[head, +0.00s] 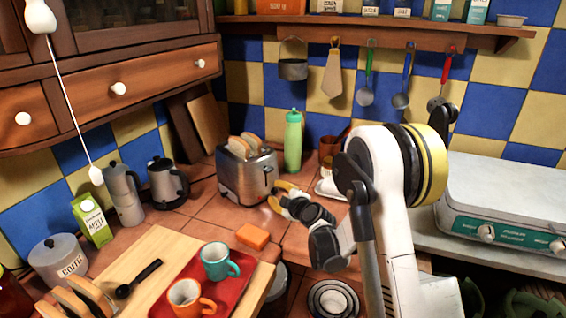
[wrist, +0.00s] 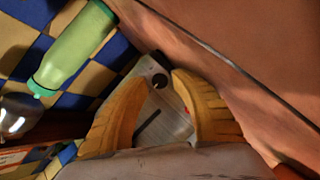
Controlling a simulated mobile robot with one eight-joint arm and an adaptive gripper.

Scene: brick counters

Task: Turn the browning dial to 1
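The silver toaster (head: 240,180) stands on the tiled counter, with bread slices (head: 247,147) in its slots. In the wrist view, its end face (wrist: 172,122) shows between my fingers. A round dark dial (wrist: 160,81) sits on that face, between the two fingertips, with a dark slot (wrist: 149,120) on the same face. The dial's markings are too small to read. My gripper (head: 275,193) has yellow fingers, open, in front of the toaster's right end. Both fingers also show in the wrist view (wrist: 160,77). I cannot tell whether they touch the dial.
A green bottle (head: 293,142) stands behind the toaster to the right. An orange sponge-like block (head: 252,236) lies on the counter in front. A red tray (head: 226,297) with two mugs is nearer. A kettle (head: 166,184) stands left of the toaster.

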